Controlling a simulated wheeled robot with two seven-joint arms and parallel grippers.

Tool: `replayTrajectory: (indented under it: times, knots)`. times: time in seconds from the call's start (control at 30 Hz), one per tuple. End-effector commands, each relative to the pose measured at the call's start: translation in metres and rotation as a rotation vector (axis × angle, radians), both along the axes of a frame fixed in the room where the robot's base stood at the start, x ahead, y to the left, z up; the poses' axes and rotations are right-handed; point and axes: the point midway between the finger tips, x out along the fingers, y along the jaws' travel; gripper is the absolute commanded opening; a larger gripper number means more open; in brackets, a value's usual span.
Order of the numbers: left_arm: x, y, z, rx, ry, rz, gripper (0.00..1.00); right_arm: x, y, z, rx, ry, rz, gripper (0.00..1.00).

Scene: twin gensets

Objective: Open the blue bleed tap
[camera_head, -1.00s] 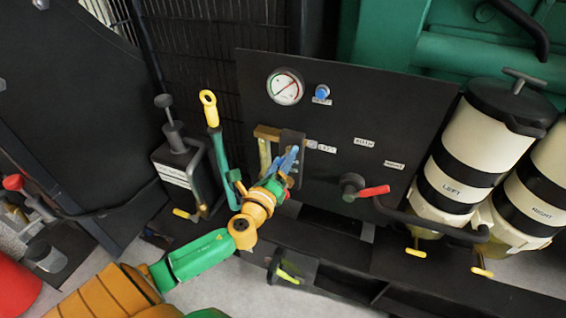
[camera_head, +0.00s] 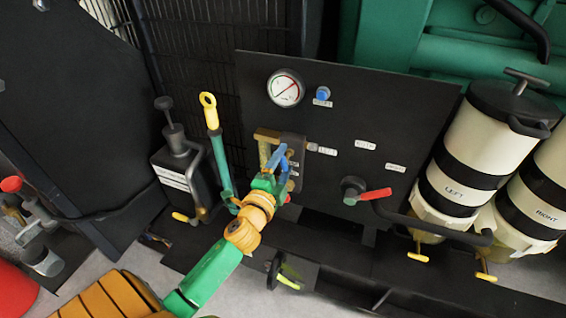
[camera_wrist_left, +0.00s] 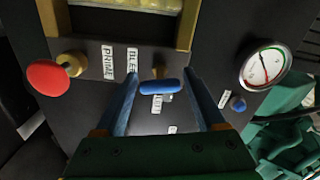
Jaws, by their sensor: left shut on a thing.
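The blue bleed tap (camera_wrist_left: 160,88) shows in the left wrist view as a rounded bar handle on the dark panel, below a label reading BLEED. My left gripper (camera_wrist_left: 162,90) has one blue finger at each end of the handle and is shut on it. My right gripper is not in view.
A red knob (camera_wrist_left: 45,77) sits beside the tap by a PRIME label. The gauge (camera_head: 286,88) and a blue button (camera_head: 322,93) are higher on the panel. A red-handled valve (camera_head: 372,194) and the left canister (camera_head: 474,140) stand to the right. A yellow-ringed green lever (camera_head: 215,140) is close left.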

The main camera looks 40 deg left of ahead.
Motion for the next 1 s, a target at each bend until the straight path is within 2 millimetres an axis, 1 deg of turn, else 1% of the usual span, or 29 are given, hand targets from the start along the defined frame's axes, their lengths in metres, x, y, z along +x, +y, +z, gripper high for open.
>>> replayTrajectory:
  times: [0.2,0.4,0.63,1.0]
  knots:
    - [0.0001,-0.0001,0.0007,-0.127,-0.032,0.000,0.17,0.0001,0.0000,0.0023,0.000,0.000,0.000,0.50]
    - [0.0002,-0.0001,0.0003,-0.198,-0.049,0.000,0.17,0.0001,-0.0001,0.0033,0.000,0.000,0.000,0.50]
    - [0.0003,0.0000,0.0002,-0.234,-0.057,0.000,0.17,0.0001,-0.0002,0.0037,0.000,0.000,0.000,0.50]
    - [0.0003,-0.0001,0.0005,-0.237,-0.058,-0.001,0.17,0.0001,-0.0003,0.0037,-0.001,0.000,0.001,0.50]
